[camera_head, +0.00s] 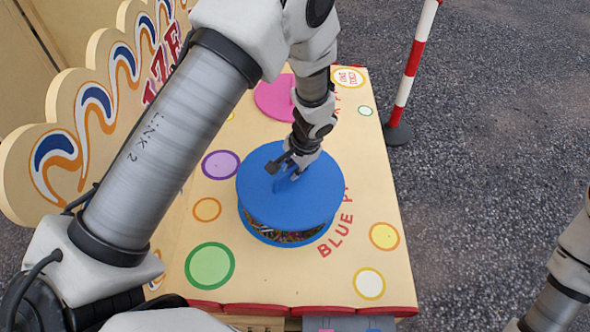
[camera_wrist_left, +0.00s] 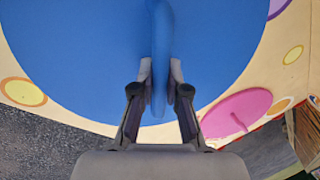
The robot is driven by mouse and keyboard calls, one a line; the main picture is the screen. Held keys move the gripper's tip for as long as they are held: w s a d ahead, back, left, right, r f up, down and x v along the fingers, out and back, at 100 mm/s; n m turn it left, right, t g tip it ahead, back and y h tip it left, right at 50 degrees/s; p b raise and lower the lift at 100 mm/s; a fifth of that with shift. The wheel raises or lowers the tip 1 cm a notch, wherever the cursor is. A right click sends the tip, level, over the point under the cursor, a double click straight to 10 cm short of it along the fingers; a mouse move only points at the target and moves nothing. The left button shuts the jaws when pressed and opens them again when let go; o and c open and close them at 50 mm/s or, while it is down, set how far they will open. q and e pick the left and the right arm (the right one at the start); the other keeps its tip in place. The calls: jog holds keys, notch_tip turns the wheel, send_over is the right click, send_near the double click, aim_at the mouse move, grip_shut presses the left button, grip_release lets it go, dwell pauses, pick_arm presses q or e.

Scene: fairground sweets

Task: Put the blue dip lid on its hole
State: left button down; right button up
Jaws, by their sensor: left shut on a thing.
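The blue dip lid (camera_head: 290,188) is a large round disc with an upright blue grip on top. My left gripper (camera_head: 293,170) is shut on that grip, which also shows between the fingers in the left wrist view (camera_wrist_left: 160,85). The lid is over the blue-rimmed hole (camera_head: 285,238), a little toward the back. A crescent of the hole with mixed contents shows at the lid's front edge. Whether the lid touches the rim I cannot tell. Part of my right arm shows at the right edge; its gripper is out of view.
A pink lid (camera_head: 272,98) lies behind on the cream counter (camera_head: 225,275), which has coloured painted circles and "BLUE" lettering. A scalloped signboard (camera_head: 60,130) stands at the left. A red-and-white post (camera_head: 408,80) stands on the gravel at the right.

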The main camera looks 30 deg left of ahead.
aim_at(290, 188)
pick_arm(q)
jog(key=b+x, duration=0.4)
jog(key=s+d+b+x, duration=0.1)
jog(key=b+x, duration=0.1)
jog(key=x, duration=0.1)
jog(key=shift+d+f+b, duration=0.1)
jog(key=shift+f+b, duration=0.2)
jog(key=shift+b, duration=0.1)
jog(key=shift+f+b, duration=0.65)
jog(key=shift+b, duration=0.05)
jog(key=c, duration=1.1)
grip_release()
jog(key=shift+s, duration=0.1)
jog(key=v, duration=1.2)
jog(key=shift+r, duration=0.1)
